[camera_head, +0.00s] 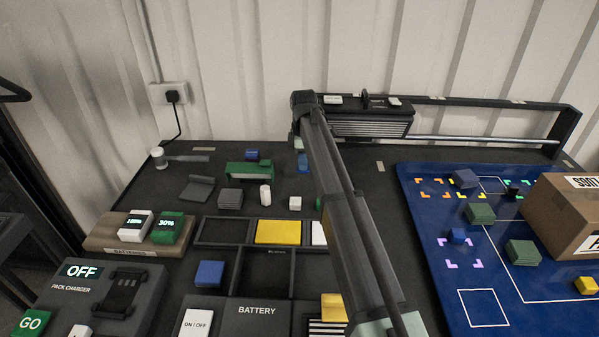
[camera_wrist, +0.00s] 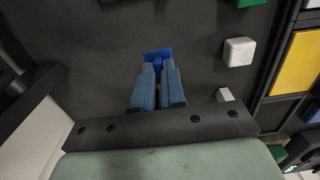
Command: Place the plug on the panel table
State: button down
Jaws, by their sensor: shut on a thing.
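My gripper (camera_wrist: 158,68) points down over the dark tabletop, its two fingers close together on a small blue piece (camera_wrist: 157,53). The piece has a flat blue part beyond the fingertips; the fingers hide the rest. I cannot tell for sure that it is the plug. In the head view a bit of blue (camera_head: 303,161) shows beside my arm, at the back middle of the dark panel table (camera_head: 340,172). I cannot tell there whether the piece touches the table. A black plug (camera_head: 173,96) with a cord sits in the wall socket at the back left.
A white block (camera_wrist: 239,51) lies right of my gripper in the wrist view. A green bridge-shaped block (camera_head: 249,170) and a blue cylinder (camera_head: 252,154) lie nearby. A black tray with a yellow block (camera_head: 278,232) is in front. A blue board (camera_head: 440,250) with a cardboard box (camera_head: 565,215) is right.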

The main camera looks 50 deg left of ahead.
jog(key=shift+f, duration=2.05)
jog(key=shift+f, duration=0.1)
jog(key=c, duration=1.2)
grip_release()
notch_tip(320, 180, up, 12)
jog(key=shift+r, duration=0.1)
